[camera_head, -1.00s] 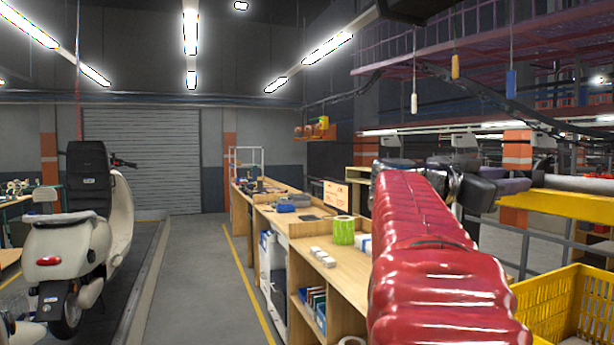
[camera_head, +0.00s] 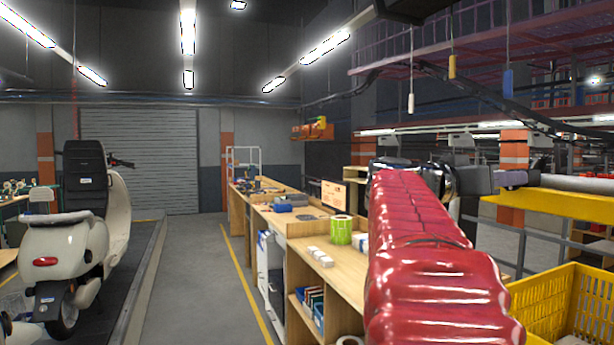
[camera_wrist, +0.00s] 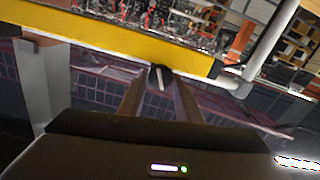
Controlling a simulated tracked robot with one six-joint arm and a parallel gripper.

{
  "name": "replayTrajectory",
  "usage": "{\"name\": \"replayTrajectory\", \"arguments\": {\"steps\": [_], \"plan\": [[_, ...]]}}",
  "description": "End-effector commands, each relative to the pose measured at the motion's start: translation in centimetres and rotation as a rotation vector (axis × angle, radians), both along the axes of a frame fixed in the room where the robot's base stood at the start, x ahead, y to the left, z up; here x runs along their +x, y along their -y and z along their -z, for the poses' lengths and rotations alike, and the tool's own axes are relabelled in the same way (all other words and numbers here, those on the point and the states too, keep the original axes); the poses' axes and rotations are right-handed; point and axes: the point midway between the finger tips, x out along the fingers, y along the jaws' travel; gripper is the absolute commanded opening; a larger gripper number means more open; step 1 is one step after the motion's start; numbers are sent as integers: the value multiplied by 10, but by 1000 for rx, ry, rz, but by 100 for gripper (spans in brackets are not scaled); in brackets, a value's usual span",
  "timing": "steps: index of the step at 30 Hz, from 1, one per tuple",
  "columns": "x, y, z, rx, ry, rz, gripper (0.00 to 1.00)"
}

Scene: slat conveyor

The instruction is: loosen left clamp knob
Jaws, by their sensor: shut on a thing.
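The clamp knob (camera_wrist: 160,71) is a small black round piece with a pale stripe, just below the yellow rail (camera_wrist: 90,38) in the wrist view. My gripper (camera_wrist: 160,84) has one finger on each side of it and is shut on it. In the head view my gripper (camera_head: 515,179) is small, at the right by the yellow rail (camera_head: 570,204). The knob cannot be made out there. Which clamp the knob belongs to is not clear.
A grey-white tube (camera_head: 585,183) runs along the rail. A yellow crate (camera_head: 565,300) stands at the lower right. A wooden workbench (camera_head: 345,265) with small items runs beside my arm. A cream scooter (camera_head: 70,245) stands at the left. The grey floor between is clear.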

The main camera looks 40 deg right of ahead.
Motion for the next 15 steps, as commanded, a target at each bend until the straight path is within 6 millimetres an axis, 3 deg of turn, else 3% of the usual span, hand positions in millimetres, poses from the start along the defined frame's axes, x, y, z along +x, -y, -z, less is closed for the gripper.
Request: {"name": "replayTrajectory", "arguments": {"steps": [15], "plan": [[2,1,1,194,-449,-1,9]]}}
